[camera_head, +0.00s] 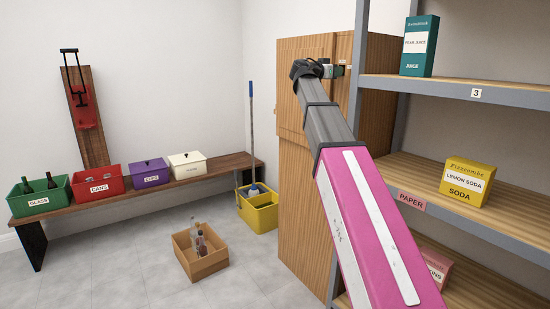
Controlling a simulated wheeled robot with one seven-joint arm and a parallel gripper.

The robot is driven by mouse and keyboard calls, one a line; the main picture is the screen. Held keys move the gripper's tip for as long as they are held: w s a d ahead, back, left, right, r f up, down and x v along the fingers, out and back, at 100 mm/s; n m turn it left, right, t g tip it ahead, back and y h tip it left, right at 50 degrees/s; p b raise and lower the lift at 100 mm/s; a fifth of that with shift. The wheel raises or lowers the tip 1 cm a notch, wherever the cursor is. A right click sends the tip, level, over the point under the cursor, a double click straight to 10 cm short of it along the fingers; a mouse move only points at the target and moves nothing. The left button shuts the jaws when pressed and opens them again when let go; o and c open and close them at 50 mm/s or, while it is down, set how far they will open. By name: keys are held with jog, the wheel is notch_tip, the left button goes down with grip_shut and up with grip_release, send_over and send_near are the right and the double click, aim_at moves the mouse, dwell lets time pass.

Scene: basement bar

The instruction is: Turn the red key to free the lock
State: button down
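My arm reaches up from the lower right, and my gripper (333,70) is at the upper front of the wooden cabinet (305,190). The gripper is small here and partly behind my dark wrist, so I cannot tell whether its fingers are open or shut. I cannot make out a red key or a lock. The part of the cabinet behind my wrist and arm is hidden.
A grey-framed shelf unit (445,85) stands close on the right, with a teal juice carton (419,62) and a yellow soda box (467,189). A bench (225,166) with labelled bins is at the left. A cardboard box (204,266) and a yellow bucket (259,218) stand on the floor.

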jog(key=m, duration=0.5)
jog(key=shift+m, duration=0.6)
jog(key=m, duration=0.5)
jog(key=c, duration=1)
grip_release()
jog(key=shift+s+d, duration=0.1)
